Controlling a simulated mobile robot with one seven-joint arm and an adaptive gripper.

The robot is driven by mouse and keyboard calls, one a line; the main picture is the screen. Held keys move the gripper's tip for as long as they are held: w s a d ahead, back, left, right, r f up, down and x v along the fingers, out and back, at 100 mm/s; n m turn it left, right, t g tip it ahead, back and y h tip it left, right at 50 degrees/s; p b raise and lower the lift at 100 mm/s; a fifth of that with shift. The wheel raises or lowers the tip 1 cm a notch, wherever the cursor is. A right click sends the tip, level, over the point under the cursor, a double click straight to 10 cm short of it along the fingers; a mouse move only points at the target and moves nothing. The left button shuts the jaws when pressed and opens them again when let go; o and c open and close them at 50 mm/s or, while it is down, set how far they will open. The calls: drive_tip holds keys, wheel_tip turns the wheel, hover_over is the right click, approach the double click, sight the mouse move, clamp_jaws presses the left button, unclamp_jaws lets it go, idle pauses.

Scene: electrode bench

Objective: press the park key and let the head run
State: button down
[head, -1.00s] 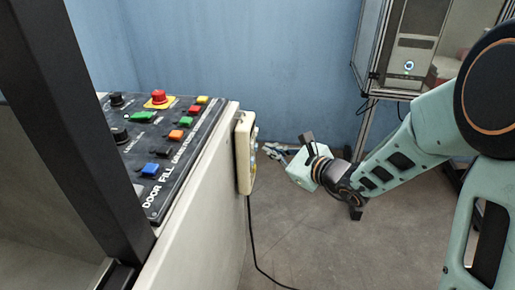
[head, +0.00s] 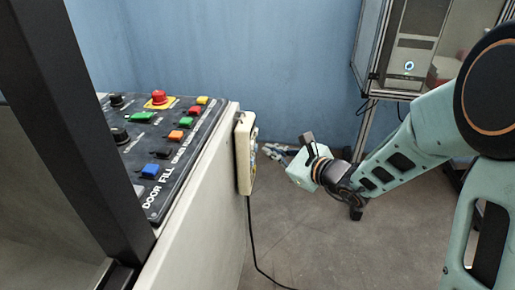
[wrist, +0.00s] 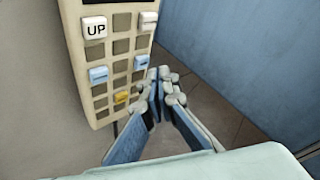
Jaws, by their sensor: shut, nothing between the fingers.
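A cream handset (head: 243,155) hangs on the side of the pale machine, its keys facing my arm. I can read no key marked park; some keys are hidden or have no legible label. My gripper (wrist: 160,76) is shut and empty, its tips just right of the lower right blue key (wrist: 141,62). In the head view my gripper (head: 273,151) is right of the handset; contact cannot be told.
The machine's black panel (head: 185,150) carries a red mushroom button (head: 159,97) and several coloured keys. A dark cord (head: 250,235) hangs from the handset to the floor. A framed cabinet (head: 410,45) stands at the back right. The floor right of the machine is open.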

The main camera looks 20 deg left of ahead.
drive_tip(key=shift+a, duration=0.15)
drive_tip(key=shift+s+a+b, duration=0.1)
drive_tip(key=shift+a+b, duration=0.15)
drive_tip(key=shift+b, duration=0.2)
